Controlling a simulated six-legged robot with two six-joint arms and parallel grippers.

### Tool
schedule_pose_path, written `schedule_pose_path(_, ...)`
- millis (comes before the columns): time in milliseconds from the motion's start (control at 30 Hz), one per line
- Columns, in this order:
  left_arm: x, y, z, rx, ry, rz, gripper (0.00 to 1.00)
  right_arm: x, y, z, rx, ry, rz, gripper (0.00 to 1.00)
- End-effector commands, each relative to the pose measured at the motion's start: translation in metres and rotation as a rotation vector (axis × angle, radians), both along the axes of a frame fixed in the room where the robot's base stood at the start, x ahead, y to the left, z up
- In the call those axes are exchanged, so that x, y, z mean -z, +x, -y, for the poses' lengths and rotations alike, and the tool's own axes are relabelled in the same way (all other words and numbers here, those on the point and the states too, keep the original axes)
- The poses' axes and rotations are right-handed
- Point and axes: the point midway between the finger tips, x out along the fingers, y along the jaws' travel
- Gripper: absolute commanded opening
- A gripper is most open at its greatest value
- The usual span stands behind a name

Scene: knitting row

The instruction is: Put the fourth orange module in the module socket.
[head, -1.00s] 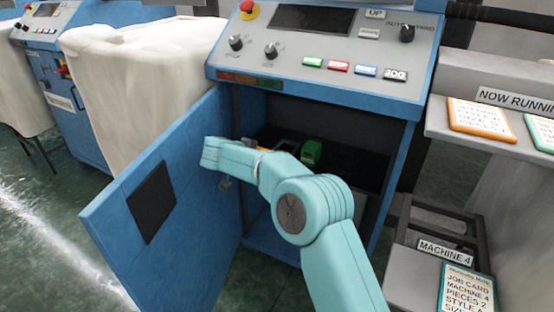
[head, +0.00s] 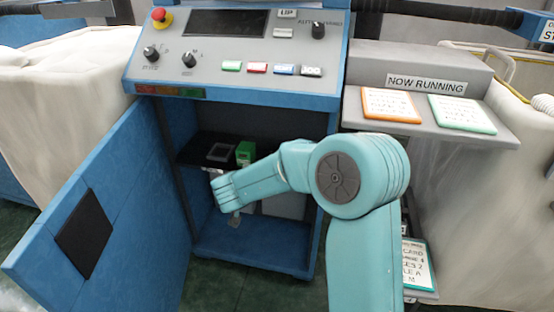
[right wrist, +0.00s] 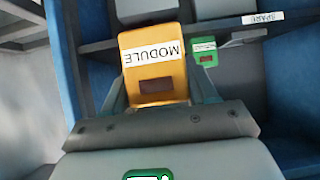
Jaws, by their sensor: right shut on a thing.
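The orange module (right wrist: 155,65), labelled MODULE, is held between the fingers of my right gripper (right wrist: 160,88) in the right wrist view. In the head view my right arm reaches into the open blue cabinet, and its wrist hides most of the gripper and the module. A grey square frame (head: 220,152), which looks like the module socket, lies on the dark shelf inside. A green module (head: 245,152) stands just right of it. The green one also shows in the right wrist view (right wrist: 204,50), beyond and right of the orange module. My left gripper is out of view.
The cabinet door (head: 95,215) stands open to the left. The control panel (head: 240,50) overhangs the opening. A SPARE label (right wrist: 262,18) is on a shelf edge. A side shelf with an orange-edged card (head: 392,104) stands right. The cabinet floor (head: 240,245) looks clear.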

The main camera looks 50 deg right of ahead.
Motion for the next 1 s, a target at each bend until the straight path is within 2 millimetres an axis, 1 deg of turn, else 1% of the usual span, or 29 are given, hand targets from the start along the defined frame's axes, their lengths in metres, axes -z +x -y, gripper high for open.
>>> schedule_pose_path(33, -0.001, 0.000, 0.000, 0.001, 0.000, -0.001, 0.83, -0.008, -0.003, 0.006, 0.015, -0.001, 0.003, 0.23)
schedule_pose_path(133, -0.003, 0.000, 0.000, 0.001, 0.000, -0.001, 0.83, -0.012, -0.006, 0.017, 0.032, 0.000, 0.000, 0.23)
schedule_pose_path(200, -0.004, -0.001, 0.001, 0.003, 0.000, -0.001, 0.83, -0.011, -0.003, 0.030, 0.038, -0.001, -0.001, 0.23)
schedule_pose_path(267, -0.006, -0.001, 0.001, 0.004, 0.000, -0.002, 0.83, -0.011, 0.003, 0.045, 0.039, -0.001, -0.002, 0.23)
schedule_pose_path(600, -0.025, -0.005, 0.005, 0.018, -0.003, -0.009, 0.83, -0.013, 0.042, 0.139, 0.037, -0.002, -0.002, 0.23)
schedule_pose_path(700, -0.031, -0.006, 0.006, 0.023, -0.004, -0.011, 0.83, -0.013, 0.052, 0.160, 0.035, 0.000, -0.001, 0.23)
schedule_pose_path(833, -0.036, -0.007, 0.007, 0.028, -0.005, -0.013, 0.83, -0.012, 0.059, 0.176, 0.034, -0.001, -0.001, 0.23)
schedule_pose_path(933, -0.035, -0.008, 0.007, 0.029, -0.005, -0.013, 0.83, -0.009, 0.061, 0.180, 0.032, 0.001, -0.002, 0.23)
schedule_pose_path(1000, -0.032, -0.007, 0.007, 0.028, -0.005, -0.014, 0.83, -0.002, 0.061, 0.180, 0.032, 0.001, -0.004, 0.23)
